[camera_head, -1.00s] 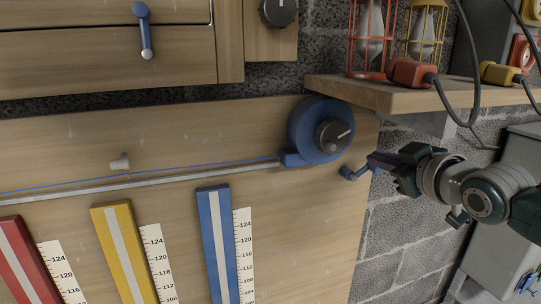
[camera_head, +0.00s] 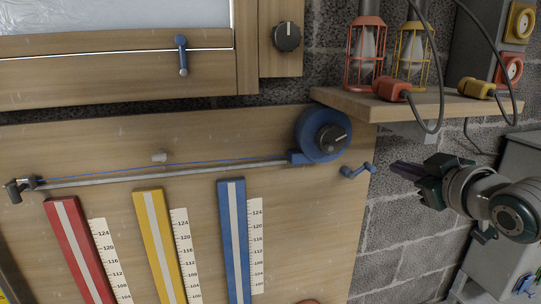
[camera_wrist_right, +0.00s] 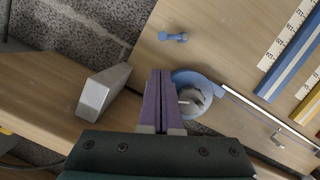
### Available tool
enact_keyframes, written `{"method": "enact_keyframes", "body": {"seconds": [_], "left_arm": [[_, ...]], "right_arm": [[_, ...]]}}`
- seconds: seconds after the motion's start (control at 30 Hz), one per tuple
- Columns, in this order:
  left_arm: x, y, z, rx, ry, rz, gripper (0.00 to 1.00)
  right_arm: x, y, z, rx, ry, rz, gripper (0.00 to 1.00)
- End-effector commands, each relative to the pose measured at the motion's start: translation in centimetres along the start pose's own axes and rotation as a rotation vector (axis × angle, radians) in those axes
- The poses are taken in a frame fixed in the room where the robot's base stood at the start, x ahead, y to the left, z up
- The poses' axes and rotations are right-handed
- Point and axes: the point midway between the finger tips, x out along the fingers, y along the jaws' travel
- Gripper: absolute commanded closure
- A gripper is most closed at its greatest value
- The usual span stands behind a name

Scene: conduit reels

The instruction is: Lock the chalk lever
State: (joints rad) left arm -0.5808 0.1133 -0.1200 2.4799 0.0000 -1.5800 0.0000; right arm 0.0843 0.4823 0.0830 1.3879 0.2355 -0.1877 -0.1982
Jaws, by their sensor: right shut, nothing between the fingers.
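A blue chalk reel (camera_head: 322,135) with a dark knob (camera_head: 331,138) is mounted on the upright wooden board. A small blue lever (camera_head: 357,171) sits below and right of it, near the board's right edge, with its arm pointing right and slightly up. The lever also shows in the right wrist view (camera_wrist_right: 173,37), and the reel shows there (camera_wrist_right: 198,90) partly behind the fingers. My right gripper (camera_head: 394,168) is shut and empty, just right of the lever and apart from it. Its purple fingers (camera_wrist_right: 159,78) lie together. My left gripper is not in view.
A wooden shelf (camera_head: 440,104) with red (camera_head: 366,50) and yellow (camera_head: 412,55) caged lamps juts out above my right gripper. Plugs and hanging cables are close by. A drawer or cabinet front with another blue handle (camera_head: 182,55) is at upper left. Coloured rulers hang on the board.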

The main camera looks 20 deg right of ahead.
Motion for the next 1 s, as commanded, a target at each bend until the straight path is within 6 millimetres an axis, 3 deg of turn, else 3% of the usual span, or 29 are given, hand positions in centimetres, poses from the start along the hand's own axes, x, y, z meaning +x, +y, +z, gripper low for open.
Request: {"method": "enact_keyframes", "body": {"seconds": [0.17,0.27,0.37,0.5,0.6,0.7,0.83,1.0], "left_arm": [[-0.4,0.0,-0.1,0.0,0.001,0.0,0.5],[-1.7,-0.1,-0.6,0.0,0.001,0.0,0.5],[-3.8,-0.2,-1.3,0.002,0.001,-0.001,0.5],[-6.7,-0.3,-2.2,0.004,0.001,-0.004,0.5],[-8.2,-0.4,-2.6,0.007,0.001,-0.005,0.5],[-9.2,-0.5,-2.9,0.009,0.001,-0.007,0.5],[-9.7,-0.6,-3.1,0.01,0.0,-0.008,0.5],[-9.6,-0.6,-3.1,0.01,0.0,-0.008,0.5]], "right_arm": [[-0.4,-0.8,-0.1,0.001,-0.018,-0.02,1.0],[-2.4,-3.9,0.2,0.008,-0.102,-0.095,1.0],[-6.8,-8.8,0.5,0.02,-0.256,-0.214,1.0],[-16.2,-14.2,0.4,0.046,-0.52,-0.361,1.0],[-22.9,-15.8,-0.3,0.069,-0.69,-0.422,1.0],[-27.9,-16.3,-1.1,0.093,-0.819,-0.455,1.0],[-31.5,-16.2,-1.7,0.11,-0.911,-0.472,1.0],[-32.4,-16.2,-1.6,0.115,-0.939,-0.474,1.0]]}}
